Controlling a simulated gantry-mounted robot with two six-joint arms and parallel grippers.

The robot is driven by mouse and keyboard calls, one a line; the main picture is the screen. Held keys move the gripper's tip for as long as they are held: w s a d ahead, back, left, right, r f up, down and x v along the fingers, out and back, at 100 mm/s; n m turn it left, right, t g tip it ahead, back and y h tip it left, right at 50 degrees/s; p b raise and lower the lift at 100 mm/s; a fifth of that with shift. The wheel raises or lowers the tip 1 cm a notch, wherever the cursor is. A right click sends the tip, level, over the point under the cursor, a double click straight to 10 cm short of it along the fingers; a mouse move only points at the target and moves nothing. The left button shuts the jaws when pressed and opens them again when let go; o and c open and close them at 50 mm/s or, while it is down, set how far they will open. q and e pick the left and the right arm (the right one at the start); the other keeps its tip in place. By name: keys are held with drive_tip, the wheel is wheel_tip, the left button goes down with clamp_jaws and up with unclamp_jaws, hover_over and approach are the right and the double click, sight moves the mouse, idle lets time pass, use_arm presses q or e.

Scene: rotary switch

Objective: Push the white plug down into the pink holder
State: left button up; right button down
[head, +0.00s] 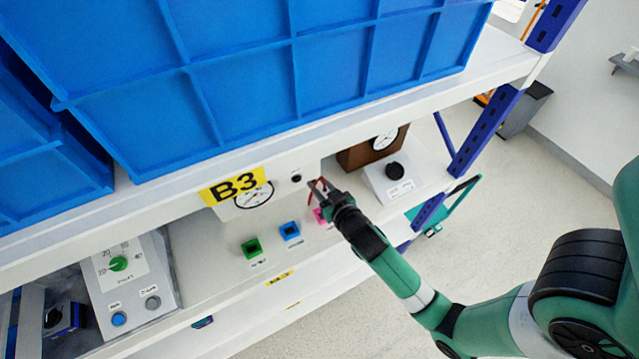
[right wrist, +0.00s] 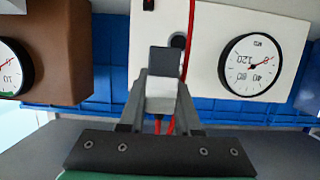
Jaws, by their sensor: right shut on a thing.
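My right gripper (head: 318,187) is just above the pink holder (head: 319,215), which stands at the right end of a row on the shelf and is partly hidden by the gripper. In the right wrist view, the gripper (right wrist: 163,88) is shut on a pale block with a dark grey end, which looks like the white plug (right wrist: 161,96). Red cord shows below and above it. I cannot tell whether the plug touches the holder. My left gripper is not in view.
A blue holder (head: 289,231) and a green holder (head: 251,248) stand to the left on the white shelf. A white panel with a gauge (right wrist: 253,65) is behind. A box with a black knob (head: 395,171) stands to the right. Blue bins (head: 250,80) sit above.

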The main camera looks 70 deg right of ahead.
drive_tip(key=shift+f+b, duration=2.45)
drive_tip(key=shift+f, duration=0.35)
drive_tip(key=shift+f+b, duration=1.45)
drive_tip(key=shift+f, duration=0.2)
drive_tip(key=c, duration=0.5)
unclamp_jaws()
drive_tip(key=v, duration=1.1)
drive_tip(key=shift+s+a+r, duration=0.15)
drive_tip(key=shift+s, duration=0.1)
